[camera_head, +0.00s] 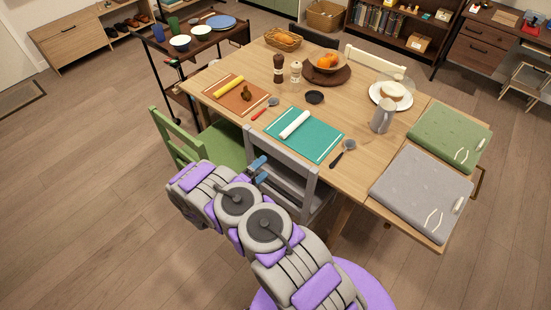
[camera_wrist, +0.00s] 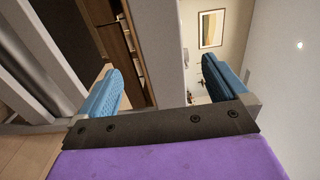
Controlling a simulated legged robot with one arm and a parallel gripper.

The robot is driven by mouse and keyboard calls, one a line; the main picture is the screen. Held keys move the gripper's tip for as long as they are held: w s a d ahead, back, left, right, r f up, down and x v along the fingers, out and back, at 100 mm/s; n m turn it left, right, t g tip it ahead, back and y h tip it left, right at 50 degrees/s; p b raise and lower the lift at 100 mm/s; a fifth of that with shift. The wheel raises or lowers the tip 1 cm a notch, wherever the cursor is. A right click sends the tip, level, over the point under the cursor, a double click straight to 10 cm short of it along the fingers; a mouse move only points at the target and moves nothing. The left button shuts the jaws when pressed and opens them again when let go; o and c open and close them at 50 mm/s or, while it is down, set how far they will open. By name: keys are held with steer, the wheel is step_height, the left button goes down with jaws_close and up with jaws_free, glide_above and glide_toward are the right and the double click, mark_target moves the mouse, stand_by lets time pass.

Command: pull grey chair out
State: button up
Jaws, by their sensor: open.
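The grey chair (camera_head: 283,152) stands at the near long side of the wooden table, with its slatted back toward me and its seat partly under the tabletop. My gripper (camera_head: 260,170) is at the left part of the chair back, its blue fingers apart. In the wrist view my gripper (camera_wrist: 160,85) is open, with a wide gap between the fingers. Grey slats of what looks like the chair (camera_wrist: 45,55) show at the left there. A pale upright shows behind the gap; I cannot tell whether it is chair or wall. Contact with the chair is unclear.
A green chair (camera_head: 220,147) stands close on the left. The table (camera_head: 352,180) holds placemats, a fruit bowl and a pitcher (camera_head: 383,115). Grey (camera_head: 420,190) and green cushions lie at its right end. A dark cart (camera_head: 165,75) stands behind left. Floor at lower left is clear.

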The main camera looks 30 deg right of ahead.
mark_target(277, 155)
steer(key=b+x, duration=0.1)
steer(key=x, duration=0.9)
steer(key=shift+w+d, duration=0.2)
steer(key=shift+d, duration=0.15)
steer(key=shift+s+f, duration=0.1)
steer(key=shift+f, duration=0.05)
jaws_close()
